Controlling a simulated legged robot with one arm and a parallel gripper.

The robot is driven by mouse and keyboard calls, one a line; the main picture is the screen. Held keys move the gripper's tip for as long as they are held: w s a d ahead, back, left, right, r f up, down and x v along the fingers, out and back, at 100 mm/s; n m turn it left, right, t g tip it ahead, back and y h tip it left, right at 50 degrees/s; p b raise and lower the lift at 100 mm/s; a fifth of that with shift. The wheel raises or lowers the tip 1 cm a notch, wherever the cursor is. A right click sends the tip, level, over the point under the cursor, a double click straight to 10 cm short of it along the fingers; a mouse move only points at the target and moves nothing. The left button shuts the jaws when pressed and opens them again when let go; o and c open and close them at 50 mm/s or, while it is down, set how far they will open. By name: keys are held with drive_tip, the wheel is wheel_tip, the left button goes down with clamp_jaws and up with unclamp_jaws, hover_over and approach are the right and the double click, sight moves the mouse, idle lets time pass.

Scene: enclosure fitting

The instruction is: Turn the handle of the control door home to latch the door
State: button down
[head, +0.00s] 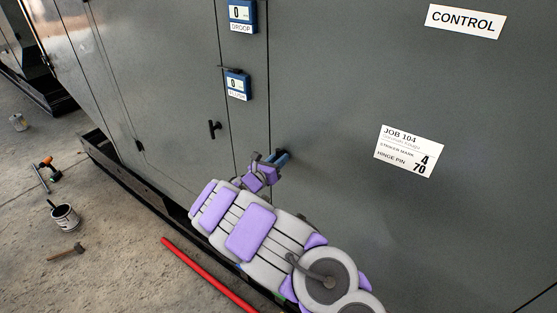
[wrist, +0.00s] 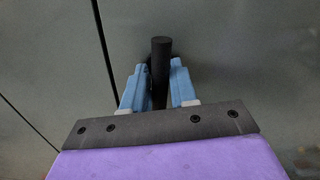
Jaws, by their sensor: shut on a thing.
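The control door (head: 340,70) is a large grey panel marked by a CONTROL label (head: 465,21); it fills the right of the head view. Its handle (wrist: 161,62) is a dark bar seen in the wrist view, between the two blue fingers of my gripper (wrist: 160,88). My gripper is shut on the handle. In the head view my gripper (head: 280,158) is at the door's left part, just right of the seam, and it mostly hides the handle. The seam (wrist: 106,45) beside the door shows as a dark line left of my gripper.
Another dark handle (head: 214,130) is on the panel to the left. Two blue gauges (head: 237,84) sit on the strip between. A job card (head: 409,151) is on the door. A red bar (head: 210,275), a paint can (head: 65,216), a hammer (head: 67,252) and a drill (head: 46,165) lie on the floor.

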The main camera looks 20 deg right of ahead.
drive_tip(key=c, duration=1)
unclamp_jaws()
drive_tip(key=shift+w+a, duration=0.1)
drive_tip(key=shift+w, duration=0.05)
drive_tip(key=b+v, duration=0.1)
drive_tip(key=v, duration=1.6)
drive_tip(key=shift+s+a+f+b, duration=0.1)
drive_tip(key=shift+s+a+b, duration=0.15)
drive_tip(key=shift+b, duration=0.1)
